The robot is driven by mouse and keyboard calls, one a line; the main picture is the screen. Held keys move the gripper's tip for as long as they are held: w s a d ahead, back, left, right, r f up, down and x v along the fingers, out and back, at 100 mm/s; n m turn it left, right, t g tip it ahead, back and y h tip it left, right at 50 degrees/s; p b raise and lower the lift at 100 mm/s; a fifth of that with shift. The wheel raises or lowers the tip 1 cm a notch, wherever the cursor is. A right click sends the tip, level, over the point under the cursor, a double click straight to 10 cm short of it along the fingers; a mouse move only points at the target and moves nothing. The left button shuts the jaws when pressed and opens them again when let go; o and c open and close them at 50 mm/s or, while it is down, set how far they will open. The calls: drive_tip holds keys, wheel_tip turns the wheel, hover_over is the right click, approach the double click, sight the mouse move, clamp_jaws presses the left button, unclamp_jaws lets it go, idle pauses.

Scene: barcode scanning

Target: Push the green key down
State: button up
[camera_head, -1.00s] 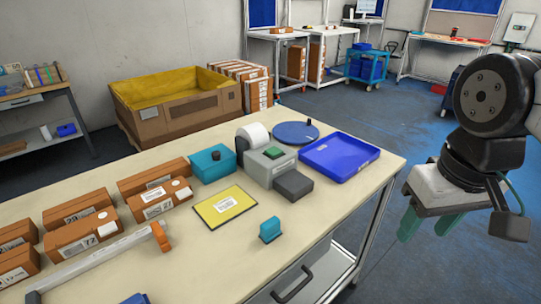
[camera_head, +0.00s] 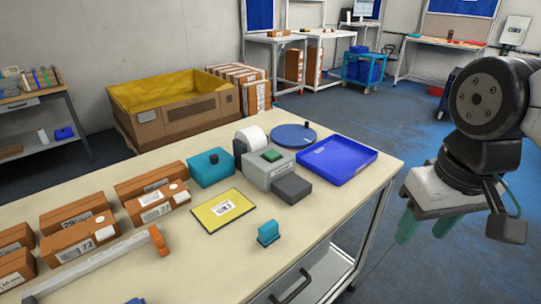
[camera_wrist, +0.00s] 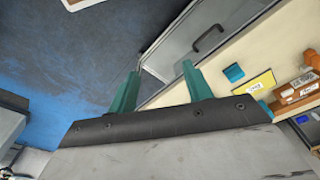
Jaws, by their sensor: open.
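The green key (camera_head: 271,155) is a small raised green block on top of a grey label printer (camera_head: 268,168). The printer carries a white paper roll and stands on the table in the head view. My gripper (camera_head: 405,236) hangs off the table's right side, well to the right of the printer and apart from it. In the wrist view its two teal fingers (camera_wrist: 163,88) are spread with nothing between them. The green key does not show in the wrist view.
Around the printer are a teal box (camera_head: 210,166) with a black knob, a blue tray (camera_head: 338,159), a blue round disc (camera_head: 294,136) and a yellow card (camera_head: 223,209). A small teal block (camera_head: 268,233) stands near the front edge. Several brown boxes (camera_head: 80,235) lie left.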

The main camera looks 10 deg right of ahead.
clamp_jaws()
idle(1.9)
